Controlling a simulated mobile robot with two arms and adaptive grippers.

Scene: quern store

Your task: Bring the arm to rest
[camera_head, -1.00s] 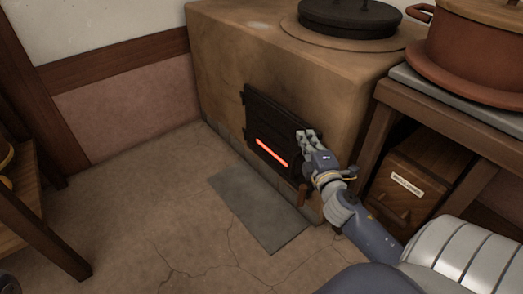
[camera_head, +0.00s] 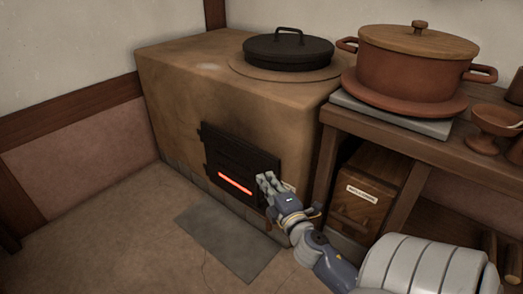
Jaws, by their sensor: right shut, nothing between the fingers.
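My right arm comes in from the lower right. Its gripper (camera_head: 266,184) is shut and empty, in front of the right edge of the stove's black iron door (camera_head: 238,156). I cannot tell whether the fingertips touch the door. The door looks closed, with a glowing orange slot (camera_head: 235,184) low on it. The clay stove (camera_head: 180,110) stands against the wall. My left gripper is not in view.
A black lidded pan (camera_head: 288,53) sits on the stove. At right, a wooden table (camera_head: 400,142) bears a red-brown lidded pot (camera_head: 410,68) and a small footed bowl (camera_head: 494,118). A labelled wooden box (camera_head: 366,190) stands under it. A grey slab (camera_head: 228,243) lies on the floor.

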